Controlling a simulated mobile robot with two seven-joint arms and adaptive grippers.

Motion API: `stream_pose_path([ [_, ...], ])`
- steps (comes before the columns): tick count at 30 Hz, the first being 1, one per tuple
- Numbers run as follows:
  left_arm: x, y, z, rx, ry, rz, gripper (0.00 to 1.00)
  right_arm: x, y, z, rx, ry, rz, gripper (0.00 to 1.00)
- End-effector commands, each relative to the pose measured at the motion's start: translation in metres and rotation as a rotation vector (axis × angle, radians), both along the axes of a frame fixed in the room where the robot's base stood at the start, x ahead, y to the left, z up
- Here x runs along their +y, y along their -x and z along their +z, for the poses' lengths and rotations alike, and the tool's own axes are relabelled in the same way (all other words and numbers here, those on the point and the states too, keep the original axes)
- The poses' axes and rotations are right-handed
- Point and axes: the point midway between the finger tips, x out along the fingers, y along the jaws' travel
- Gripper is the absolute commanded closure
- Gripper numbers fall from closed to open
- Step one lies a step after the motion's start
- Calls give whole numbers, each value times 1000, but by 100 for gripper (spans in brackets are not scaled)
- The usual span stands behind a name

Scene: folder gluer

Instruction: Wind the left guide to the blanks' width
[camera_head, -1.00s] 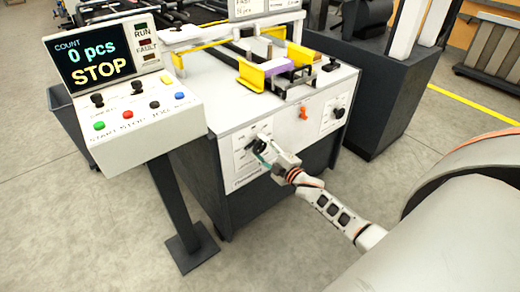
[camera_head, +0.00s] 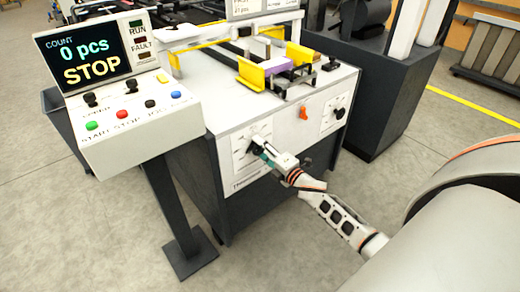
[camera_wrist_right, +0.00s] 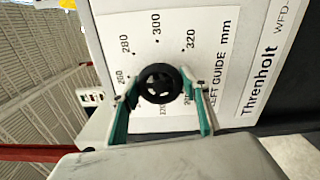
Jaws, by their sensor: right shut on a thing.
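The left guide's black knob (camera_wrist_right: 160,83) sits on a white dial plate (camera_wrist_right: 222,45) printed "LEFT GUIDE mm". Figures such as 280, 300 and 320 ring it. The knob's pointer is not readable. My right gripper (camera_wrist_right: 161,88) is shut on the knob, with one green-edged finger on each side. In the head view my right gripper (camera_head: 264,152) is at the dial plate (camera_head: 244,163) on the machine's front. A yellow guide (camera_head: 250,74) stands left of the purple blanks (camera_head: 278,68), and another yellow guide (camera_head: 299,53) stands behind them. My left gripper is not in view.
A control console (camera_head: 130,105) reading "0 pcs STOP" stands on a post at the left. Open floor lies in front.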

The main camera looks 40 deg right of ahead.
Motion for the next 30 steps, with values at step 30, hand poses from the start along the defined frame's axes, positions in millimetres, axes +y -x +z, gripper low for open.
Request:
stream_pose_path([
  [30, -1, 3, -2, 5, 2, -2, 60, -1, 20, -2, 3, 7, 1, 37],
])
